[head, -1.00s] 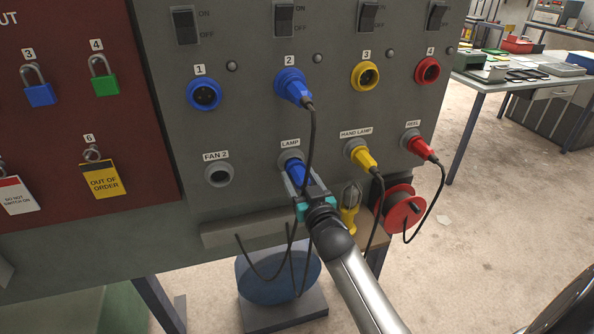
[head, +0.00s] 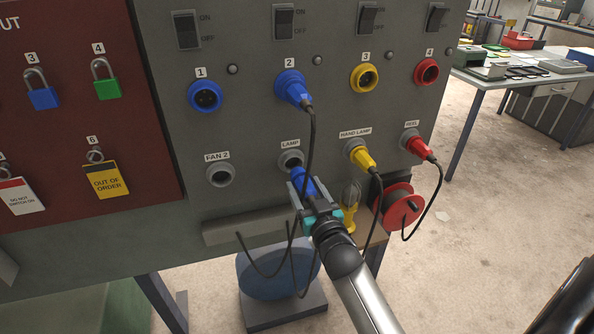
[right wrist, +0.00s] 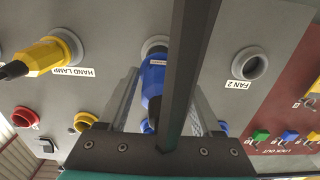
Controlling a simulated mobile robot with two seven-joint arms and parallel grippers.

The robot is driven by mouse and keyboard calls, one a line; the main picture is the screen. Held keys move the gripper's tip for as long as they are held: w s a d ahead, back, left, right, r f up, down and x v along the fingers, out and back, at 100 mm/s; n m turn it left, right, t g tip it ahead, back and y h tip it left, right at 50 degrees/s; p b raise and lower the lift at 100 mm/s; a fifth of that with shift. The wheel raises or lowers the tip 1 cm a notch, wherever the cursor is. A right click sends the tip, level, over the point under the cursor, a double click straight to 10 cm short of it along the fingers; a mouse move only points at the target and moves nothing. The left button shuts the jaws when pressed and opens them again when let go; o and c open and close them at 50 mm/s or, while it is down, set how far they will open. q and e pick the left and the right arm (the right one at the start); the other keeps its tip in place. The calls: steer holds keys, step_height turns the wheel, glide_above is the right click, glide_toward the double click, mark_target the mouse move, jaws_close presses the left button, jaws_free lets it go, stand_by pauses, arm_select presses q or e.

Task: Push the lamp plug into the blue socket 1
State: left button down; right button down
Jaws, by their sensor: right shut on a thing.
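The lamp plug (head: 302,182) is blue and sits between the jaws of my right gripper (head: 310,197), which is shut on it. The plug is just in front of and below the grey LAMP holder (head: 291,160), whose dark opening shows. In the right wrist view the blue plug (right wrist: 153,78) lies between the fingers, partly hidden by a dark bar. Blue socket 1 (head: 205,96) is empty, up and left of the gripper on the grey panel. My left gripper is not in view.
A blue plug (head: 293,88) sits in socket 2, its black cable hanging close by my gripper. Yellow socket 3 (head: 364,78) and red socket 4 (head: 426,72) are empty. Yellow (head: 362,158) and red (head: 420,147) plugs sit in holders at right. The FAN 2 holder (head: 220,174) is empty.

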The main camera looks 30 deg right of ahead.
steer(key=shift+s+a+r, duration=0.1)
steer(key=shift+s, duration=0.25)
steer(key=shift+p+v, duration=1.2)
steer(key=shift+v, duration=1.3)
